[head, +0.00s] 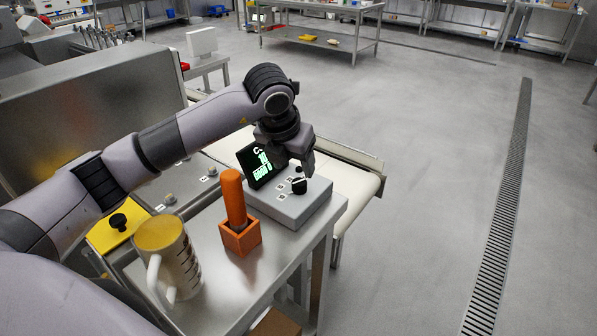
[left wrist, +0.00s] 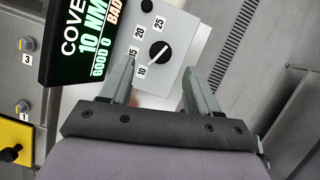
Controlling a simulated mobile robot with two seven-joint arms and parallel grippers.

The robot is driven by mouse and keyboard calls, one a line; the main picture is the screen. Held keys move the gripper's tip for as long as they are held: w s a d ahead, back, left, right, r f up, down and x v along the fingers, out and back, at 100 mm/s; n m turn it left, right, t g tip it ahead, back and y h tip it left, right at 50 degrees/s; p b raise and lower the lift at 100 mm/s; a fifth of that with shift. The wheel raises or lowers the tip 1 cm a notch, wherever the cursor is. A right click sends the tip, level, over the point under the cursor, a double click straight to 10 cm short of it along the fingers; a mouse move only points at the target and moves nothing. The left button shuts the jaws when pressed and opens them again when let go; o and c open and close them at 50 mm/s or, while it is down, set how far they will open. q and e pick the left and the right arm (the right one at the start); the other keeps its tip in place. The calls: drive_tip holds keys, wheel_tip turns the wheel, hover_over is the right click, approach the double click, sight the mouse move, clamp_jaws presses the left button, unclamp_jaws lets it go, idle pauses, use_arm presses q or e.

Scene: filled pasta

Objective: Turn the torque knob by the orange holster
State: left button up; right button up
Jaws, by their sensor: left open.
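The torque knob (head: 299,187) is black, on top of a grey box (head: 290,208) at the table's far end. The orange holster (head: 240,238) stands nearer, with an orange handle (head: 233,197) upright in it. In the left wrist view the knob (left wrist: 159,52) has a white line lying along the direction of the 10 label, among marks 10, 15, 20 and 25. My left gripper (head: 305,166) is over the box, close to the knob. In the wrist view its open fingers (left wrist: 160,75) lie to either side below the knob; contact is not visible. My right gripper is out of view.
A black display (head: 261,166) with green text stands behind the box; it reads 10 NM in the wrist view. A mug (head: 168,258) stands left of the holster. A yellow panel with a black knob (head: 118,222) is farther left. Open floor lies right.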

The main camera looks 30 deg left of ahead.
sight(299, 181)
use_arm(q)
drive_tip(key=shift+p+x, duration=0.4)
drive_tip(key=shift+x, duration=2.75)
drive_tip(key=shift+s+d, duration=0.1)
drive_tip(key=shift+s, duration=0.05)
drive_tip(key=c, duration=1)
drive_tip(key=shift+c, duration=0.2)
